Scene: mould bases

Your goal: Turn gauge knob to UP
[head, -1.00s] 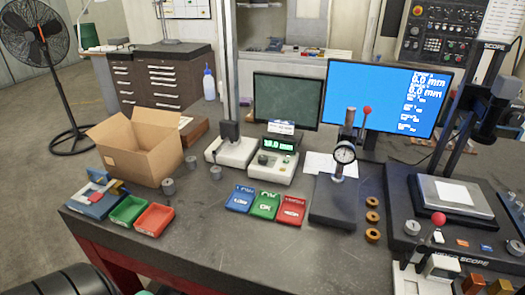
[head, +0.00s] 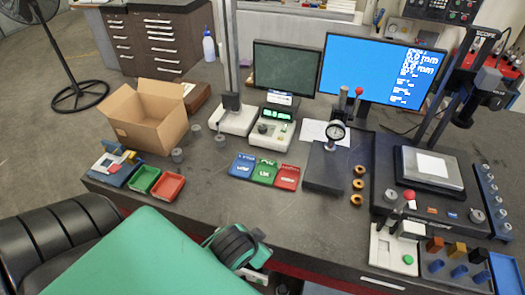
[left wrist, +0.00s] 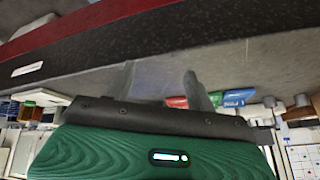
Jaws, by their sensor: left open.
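The gauge unit (head: 271,140) is a pale box with a lit green display, standing in front of the dark screen at the middle of the bench. A small dark round knob (head: 263,128) shows on its front panel; its marks are too small to read. My left arm comes in from the bottom in green and black in the head view, at the bench's front edge, well short of the gauge unit. In the left wrist view my left gripper (left wrist: 161,85) has its two grey fingers apart, with nothing between them. My right gripper is not in view.
Blue, green and red trays (head: 264,171) lie in front of the gauge unit. A dial-gauge stand (head: 326,166) is to its right, a pale block device (head: 235,119) to its left. A cardboard box (head: 149,120) stands farther left.

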